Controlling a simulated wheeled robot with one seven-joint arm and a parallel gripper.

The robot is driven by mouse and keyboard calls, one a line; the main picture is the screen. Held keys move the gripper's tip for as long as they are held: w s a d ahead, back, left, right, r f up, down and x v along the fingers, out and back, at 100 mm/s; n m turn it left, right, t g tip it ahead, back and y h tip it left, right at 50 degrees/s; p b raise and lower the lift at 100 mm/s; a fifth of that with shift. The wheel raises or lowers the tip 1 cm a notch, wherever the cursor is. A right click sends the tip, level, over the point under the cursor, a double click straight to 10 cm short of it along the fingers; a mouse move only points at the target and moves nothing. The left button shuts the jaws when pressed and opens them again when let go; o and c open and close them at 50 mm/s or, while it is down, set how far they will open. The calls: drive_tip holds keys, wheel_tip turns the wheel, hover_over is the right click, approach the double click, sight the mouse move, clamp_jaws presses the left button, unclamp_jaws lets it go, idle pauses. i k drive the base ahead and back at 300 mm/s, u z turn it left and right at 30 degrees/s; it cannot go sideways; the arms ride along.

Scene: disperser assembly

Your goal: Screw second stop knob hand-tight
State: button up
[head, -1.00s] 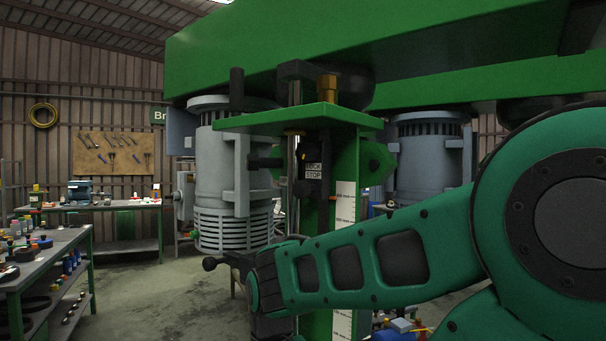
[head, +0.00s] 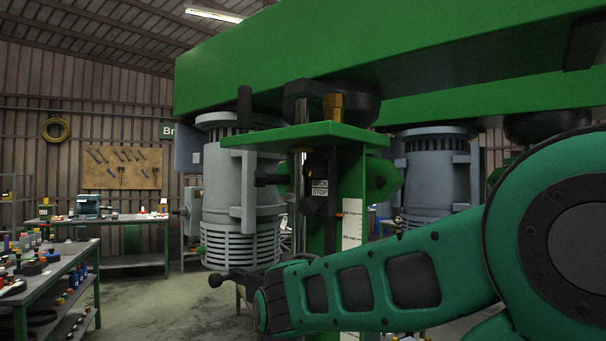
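A black stop block (head: 321,206) with a white label, of which "STOP" is legible, sits on the front of the green column, beside a shiny vertical rod (head: 299,205). A short dark knob-like part (head: 268,180) points left at the block's height. I cannot tell which of these is the second stop knob.
A green plate (head: 300,135) with a brass fitting (head: 333,107) lies above the block, under a large green beam (head: 400,60). A grey motor (head: 240,195) stands left of the rod, another (head: 437,175) behind right. A cluttered bench (head: 50,275) stands at left; the floor between is open.

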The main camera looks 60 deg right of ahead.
sight(313, 169)
drive_tip(key=k, duration=0.5)
drive_tip(key=z, duration=1)
drive_tip(key=k, duration=0.9)
drive_tip(key=u, duration=0.5)
drive_tip(key=i, duration=1)
